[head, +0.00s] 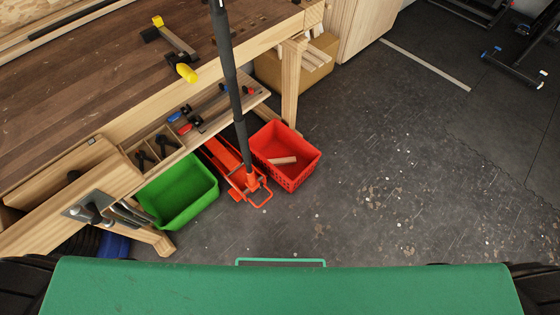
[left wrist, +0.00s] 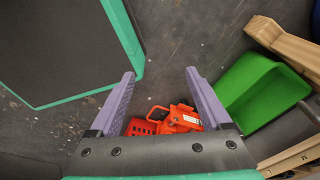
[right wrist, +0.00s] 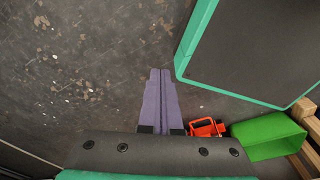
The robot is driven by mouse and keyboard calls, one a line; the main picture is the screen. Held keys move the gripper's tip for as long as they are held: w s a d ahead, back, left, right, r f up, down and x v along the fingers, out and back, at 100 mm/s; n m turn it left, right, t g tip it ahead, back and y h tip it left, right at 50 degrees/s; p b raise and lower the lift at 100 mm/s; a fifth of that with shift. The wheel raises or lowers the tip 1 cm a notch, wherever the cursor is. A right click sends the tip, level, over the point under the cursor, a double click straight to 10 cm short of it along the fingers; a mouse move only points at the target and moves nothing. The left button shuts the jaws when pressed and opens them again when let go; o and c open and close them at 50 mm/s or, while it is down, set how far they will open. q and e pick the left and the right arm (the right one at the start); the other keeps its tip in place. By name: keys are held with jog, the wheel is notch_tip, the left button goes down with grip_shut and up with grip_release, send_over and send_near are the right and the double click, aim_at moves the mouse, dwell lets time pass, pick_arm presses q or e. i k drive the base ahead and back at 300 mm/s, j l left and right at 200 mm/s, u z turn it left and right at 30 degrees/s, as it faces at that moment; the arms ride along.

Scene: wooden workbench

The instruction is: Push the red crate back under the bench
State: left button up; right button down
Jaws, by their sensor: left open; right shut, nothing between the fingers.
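The red crate (head: 301,173) is an open plastic box with slotted walls, upright on the floor beside the bench shelf. A small wooden block (head: 283,160) lies in it. Most of the crate shows in front of the bench (head: 290,95). In the left wrist view part of the crate (left wrist: 140,127) shows low between the fingers, well away from them. My left gripper (left wrist: 160,74) is open and empty. My right gripper (right wrist: 160,72) is shut on nothing above bare floor, and the crate is not seen in its view. Neither gripper shows in the head view.
A red floor jack (head: 233,172) stands directly left of the crate, its long black handle (head: 232,80) rising past the bench edge. A green bin (head: 180,192) is left of the jack. A cardboard box (head: 290,75) sits behind the bench leg.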

aim_at(275, 139)
jog(key=i+l+u, duration=0.1)
jog(key=l+u, duration=0.65)
jog(key=i+j, duration=0.05)
